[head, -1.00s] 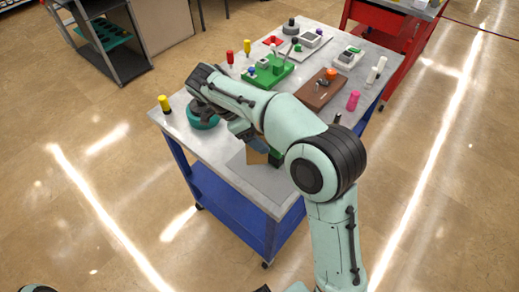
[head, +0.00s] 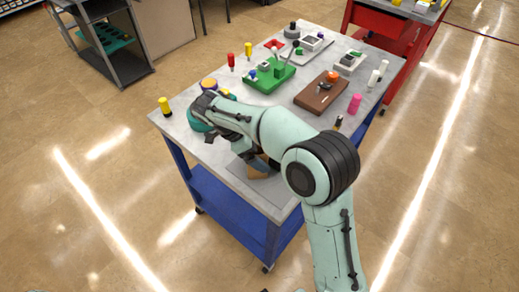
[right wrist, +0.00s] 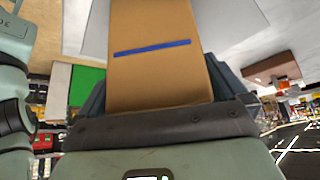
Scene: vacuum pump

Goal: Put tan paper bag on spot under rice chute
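The tan paper bag (right wrist: 155,40) with a blue stripe fills the upper middle of the right wrist view. It sits between the two dark fingers of my right gripper (right wrist: 165,95), which look shut on it. In the head view, part of the tan bag (head: 261,166) shows under my right forearm, above the front of the table; the arm hides most of it and the gripper. I cannot pick out the rice chute or the spot under it with certainty. My left gripper is not in view.
A red cart (head: 405,40) stands behind.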

